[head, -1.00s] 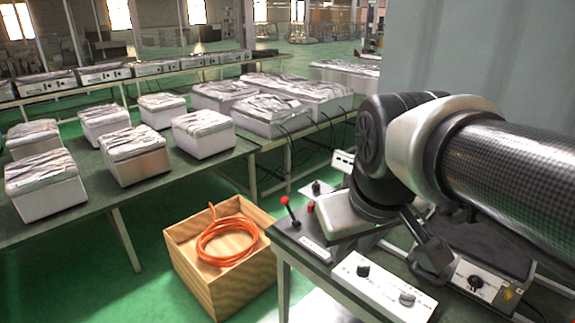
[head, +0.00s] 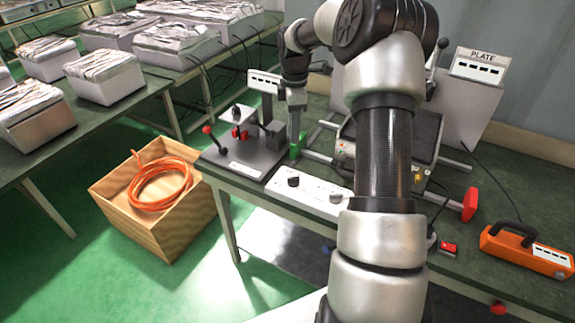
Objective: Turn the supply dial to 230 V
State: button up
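A white control panel (head: 314,193) lies at the front edge of the green bench. It carries a dark knob (head: 293,181) on its left and a second knob (head: 335,197) on its right, partly beside my arm. I cannot tell which is the supply dial or read its markings. My arm crosses the middle of the head view and bends over to the left. My gripper (head: 297,122) seems to point down behind the panel, near a small green part, apart from the knobs. Its fingers are too small to tell open from shut.
A dark base with a red-knobbed lever (head: 208,131) stands left of the panel. An orange device (head: 525,250) and a red switch (head: 448,247) lie at the right. A box labelled PLATE (head: 478,66) stands behind. A wooden crate (head: 165,225) sits on the floor.

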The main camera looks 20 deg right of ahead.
aim_at(295, 178)
jog(key=f, duration=1.2)
jog(key=f+p, duration=0.1)
jog(key=f, duration=0.5)
jog(key=shift+w+d+f, duration=0.1)
jog(key=shift+d+f, duration=0.1)
jog(key=shift+d, duration=0.1)
grip_shut()
